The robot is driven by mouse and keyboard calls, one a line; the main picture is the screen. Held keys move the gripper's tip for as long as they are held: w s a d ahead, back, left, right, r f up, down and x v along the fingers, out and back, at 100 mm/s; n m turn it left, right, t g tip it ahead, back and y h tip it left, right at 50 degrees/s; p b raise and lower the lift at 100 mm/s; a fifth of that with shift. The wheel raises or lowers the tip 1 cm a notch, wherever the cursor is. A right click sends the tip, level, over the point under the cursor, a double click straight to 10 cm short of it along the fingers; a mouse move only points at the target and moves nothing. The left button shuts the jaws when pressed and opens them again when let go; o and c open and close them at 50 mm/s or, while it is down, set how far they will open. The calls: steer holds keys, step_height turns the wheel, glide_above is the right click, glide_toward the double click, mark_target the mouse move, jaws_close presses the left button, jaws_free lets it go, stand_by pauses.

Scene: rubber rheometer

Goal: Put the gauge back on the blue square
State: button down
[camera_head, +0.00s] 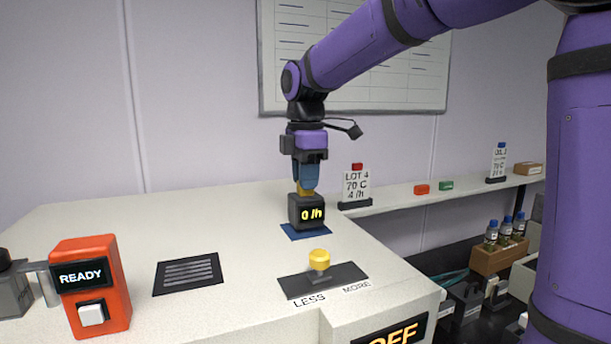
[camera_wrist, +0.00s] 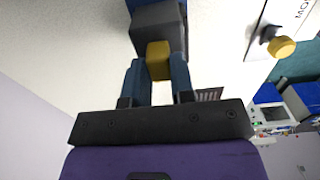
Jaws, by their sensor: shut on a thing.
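The gauge (camera_head: 307,212) is a dark box with a yellow knob on top, and its display reads "0 /h". It is upright at the blue square (camera_head: 291,231), whose left and front parts show around it. I cannot tell whether the gauge touches the square or hangs just above it. My gripper (camera_head: 306,186) points down from above, shut on the gauge's yellow knob. In the wrist view the gripper's two blue fingers (camera_wrist: 158,80) clasp the yellow knob, with the grey gauge body (camera_wrist: 160,28) beyond.
A LESS/MORE plate (camera_head: 340,279) with a yellow knob lies in front. A dark striped mat (camera_head: 187,273) and an orange READY box (camera_head: 92,285) are at left. A "LOT 4" sign (camera_head: 355,187) stands behind at right. The table between is clear.

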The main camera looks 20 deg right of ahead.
steer(key=shift+f, duration=0.15)
steer(key=shift+f, duration=0.45)
steer(key=c, duration=0.9)
jaws_free()
steer(key=shift+r, duration=0.1)
steer(key=shift+r, duration=2.95)
